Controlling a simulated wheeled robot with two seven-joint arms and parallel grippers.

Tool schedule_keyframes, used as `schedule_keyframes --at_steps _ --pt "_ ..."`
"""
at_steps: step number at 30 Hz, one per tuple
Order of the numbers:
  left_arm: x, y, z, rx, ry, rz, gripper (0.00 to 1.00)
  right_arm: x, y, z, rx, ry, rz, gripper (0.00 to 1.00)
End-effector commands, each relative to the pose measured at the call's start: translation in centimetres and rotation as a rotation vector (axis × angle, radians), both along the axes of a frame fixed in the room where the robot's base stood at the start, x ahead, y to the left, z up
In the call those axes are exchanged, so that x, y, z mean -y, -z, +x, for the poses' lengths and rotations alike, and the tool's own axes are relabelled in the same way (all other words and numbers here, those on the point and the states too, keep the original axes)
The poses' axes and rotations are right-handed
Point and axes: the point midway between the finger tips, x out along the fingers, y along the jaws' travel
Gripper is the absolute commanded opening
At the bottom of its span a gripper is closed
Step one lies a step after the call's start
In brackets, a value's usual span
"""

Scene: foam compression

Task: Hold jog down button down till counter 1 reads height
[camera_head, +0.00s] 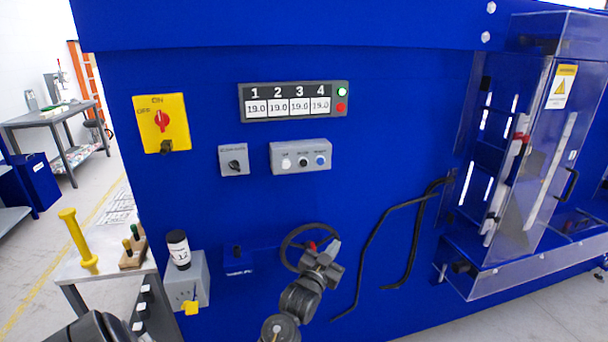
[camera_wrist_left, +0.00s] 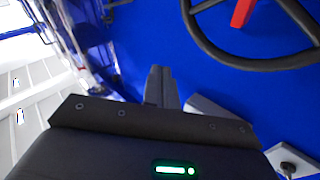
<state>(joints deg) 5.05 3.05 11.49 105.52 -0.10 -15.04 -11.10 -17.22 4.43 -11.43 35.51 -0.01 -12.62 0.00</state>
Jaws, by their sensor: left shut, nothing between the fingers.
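The counter panel (camera_head: 294,100) on the blue machine shows four windows, and counter 1 (camera_head: 256,107) appears to read 19.0. Below it is a grey button box (camera_head: 300,156) with a white, a black and a blue button; their labels are too small to read, so I cannot tell which is jog down. My left gripper (camera_head: 328,252) is below this box, in front of the handwheel (camera_head: 290,243), and touches no button that I can see. In the left wrist view its fingers (camera_wrist_left: 161,82) are together and empty, with the handwheel (camera_wrist_left: 245,58) at upper right. My right gripper is out of view.
A yellow plate with a red switch (camera_head: 161,120) and a small grey knob box (camera_head: 234,160) are left of the buttons. Black bent handles (camera_head: 408,240) and a clear guard (camera_head: 530,150) are to the right. A side table (camera_head: 95,268) stands lower left.

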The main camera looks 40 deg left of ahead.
Motion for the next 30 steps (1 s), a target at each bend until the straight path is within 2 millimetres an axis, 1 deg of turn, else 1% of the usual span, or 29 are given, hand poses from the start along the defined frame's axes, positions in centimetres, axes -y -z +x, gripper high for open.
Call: schedule_keyframes --at_steps 1,2,3,6,9,12,15,18,26,30 --pt "-0.6 -3.8 -0.3 0.064 -0.015 0.015 0.0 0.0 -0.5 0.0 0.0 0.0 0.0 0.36" --pt "-0.9 -5.7 -0.6 0.098 -0.024 0.022 0.0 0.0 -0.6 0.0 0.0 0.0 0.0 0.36" --pt "-1.3 -8.0 -1.0 0.14 -0.035 0.033 0.0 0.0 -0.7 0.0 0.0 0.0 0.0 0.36" --pt "-2.0 -13.0 -2.3 0.232 -0.062 0.059 0.0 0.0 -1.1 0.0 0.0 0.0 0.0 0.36" --pt "-2.6 -16.6 -3.6 0.302 -0.084 0.078 0.0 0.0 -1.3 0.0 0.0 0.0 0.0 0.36" --pt "-2.9 -18.9 -4.6 0.347 -0.098 0.09 0.0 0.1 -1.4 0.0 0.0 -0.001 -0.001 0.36" --pt "-3.0 -20.1 -5.1 0.371 -0.105 0.097 0.0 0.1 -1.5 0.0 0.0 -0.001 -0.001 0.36" --pt "-3.1 -20.5 -5.3 0.38 -0.109 0.101 0.0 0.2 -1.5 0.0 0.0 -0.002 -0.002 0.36" --pt "-3.1 -20.4 -5.3 0.379 -0.108 0.101 0.0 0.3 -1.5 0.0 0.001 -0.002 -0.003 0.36" --pt "-3.4 -20.3 -5.1 0.379 -0.109 0.102 0.0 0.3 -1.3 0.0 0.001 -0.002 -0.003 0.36"
